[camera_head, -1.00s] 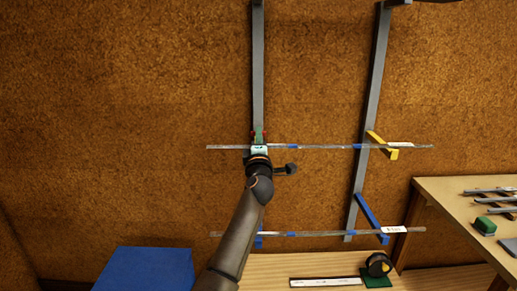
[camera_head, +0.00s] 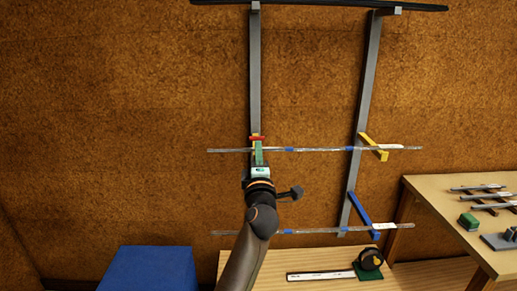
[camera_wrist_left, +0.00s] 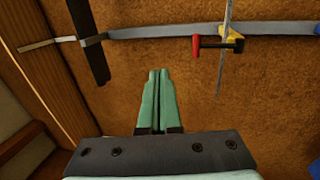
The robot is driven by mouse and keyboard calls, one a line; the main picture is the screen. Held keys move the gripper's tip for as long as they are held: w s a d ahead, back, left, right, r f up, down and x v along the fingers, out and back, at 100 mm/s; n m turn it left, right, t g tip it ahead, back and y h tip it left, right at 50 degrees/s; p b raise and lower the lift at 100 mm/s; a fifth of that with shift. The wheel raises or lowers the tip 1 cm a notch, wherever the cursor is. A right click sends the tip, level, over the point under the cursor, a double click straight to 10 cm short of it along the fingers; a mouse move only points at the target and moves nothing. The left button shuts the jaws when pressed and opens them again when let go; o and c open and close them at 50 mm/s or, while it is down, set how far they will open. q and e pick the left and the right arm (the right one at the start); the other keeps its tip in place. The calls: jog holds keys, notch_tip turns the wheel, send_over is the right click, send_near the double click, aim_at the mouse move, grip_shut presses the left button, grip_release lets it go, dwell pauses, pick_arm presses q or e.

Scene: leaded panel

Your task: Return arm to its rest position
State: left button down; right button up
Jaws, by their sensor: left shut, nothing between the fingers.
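My left arm comes up from the bottom of the head view. Its left gripper (camera_head: 259,154) is in front of the left grey upright (camera_head: 255,75), near the upper glass-like rod (camera_head: 320,149). In the left wrist view the green fingers (camera_wrist_left: 156,100) are together with nothing between them. They point at the brown wall, apart from the grey upright. A red-handled yellow piece (camera_wrist_left: 222,42) sits on that upright by a thin rod. My right gripper is not in view.
A blue box (camera_head: 148,268) stands at the lower left. A low bench holds a ruler (camera_head: 320,275) and a tape measure (camera_head: 370,259). A wooden table (camera_head: 430,190) at the right carries metal strips.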

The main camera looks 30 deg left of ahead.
pick_arm(q)
jog(key=shift+s+d, duration=0.2)
jog(key=shift+s, duration=0.1)
jog(key=s+d+f+m+h, duration=0.5)
jog(key=f+m, duration=0.2)
jog(key=f, duration=0.2)
jog(key=s+d+f+m+h, duration=0.45)
jog(key=f+m, duration=0.25)
jog(key=f, duration=0.2)
jog(key=s+d+f+m+h, duration=0.5)
jog(key=d+f+m, duration=0.15)
jog(key=f, duration=0.25)
jog(key=s+f+m+g+y, duration=0.1)
jog(key=s+f+m+g, duration=0.4)
jog(key=s+f, duration=1.2)
jog(key=s+g, duration=0.2)
jog(key=g, duration=0.1)
jog(key=shift+d+f+m+g, duration=0.2)
jog(key=shift+m+g, duration=0.1)
jog(key=shift+m, duration=0.05)
